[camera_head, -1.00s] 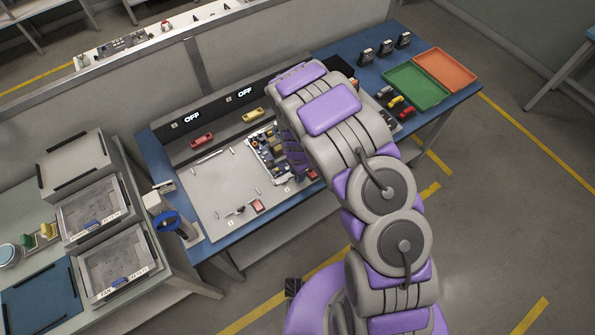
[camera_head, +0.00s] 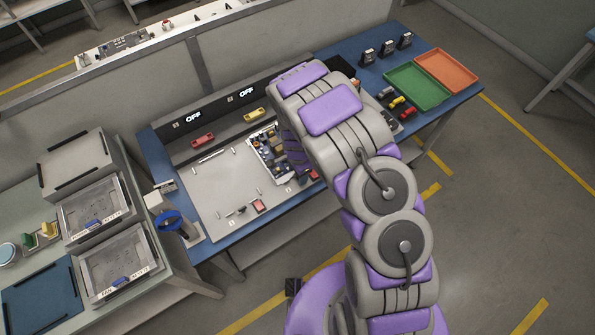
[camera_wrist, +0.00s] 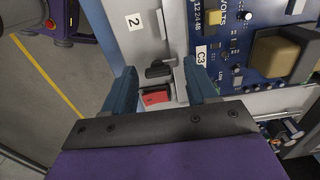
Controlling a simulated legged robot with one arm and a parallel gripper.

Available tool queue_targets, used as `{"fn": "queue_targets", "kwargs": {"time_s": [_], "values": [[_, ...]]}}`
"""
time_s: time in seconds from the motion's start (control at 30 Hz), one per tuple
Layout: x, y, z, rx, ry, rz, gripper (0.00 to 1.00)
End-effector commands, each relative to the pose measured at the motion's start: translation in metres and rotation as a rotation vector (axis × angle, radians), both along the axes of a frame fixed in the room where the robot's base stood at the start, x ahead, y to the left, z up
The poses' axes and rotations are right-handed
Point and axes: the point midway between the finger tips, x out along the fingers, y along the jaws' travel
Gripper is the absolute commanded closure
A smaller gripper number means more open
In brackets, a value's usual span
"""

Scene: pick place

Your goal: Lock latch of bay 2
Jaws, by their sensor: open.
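My gripper (camera_wrist: 161,86) is open in the wrist view, its two blue-grey fingers spread apart. Between the fingertips are a black latch handle (camera_wrist: 158,71) and a red block (camera_wrist: 156,97) at the edge of bay 2. I cannot tell whether either finger touches them. The bay's label "2" (camera_wrist: 133,21) shows beyond the left finger. A blue circuit board (camera_wrist: 262,50) lies right of the fingers. In the head view the board (camera_head: 264,152) is partly hidden by my arm, and a bit of red (camera_head: 314,174) shows beside it at the front edge.
Bay 1 has an empty grey plate (camera_head: 215,192) with a red latch block (camera_head: 259,206). Two "OFF" displays (camera_head: 193,117) stand behind the bays. Green (camera_head: 416,86) and orange (camera_head: 446,69) trays lie at the right. A blue round handle (camera_head: 169,220) stands at the left.

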Motion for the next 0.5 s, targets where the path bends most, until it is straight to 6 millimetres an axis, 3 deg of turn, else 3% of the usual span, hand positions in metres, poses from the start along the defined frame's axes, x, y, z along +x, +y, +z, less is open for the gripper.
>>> {"fn": "queue_targets", "kwargs": {"time_s": [0.23,0.5], "values": [[0.001,0.000,0.013,0.001,-0.002,0.000,0.43],[0.002,0.001,0.061,0.000,-0.006,0.000,0.43]]}}
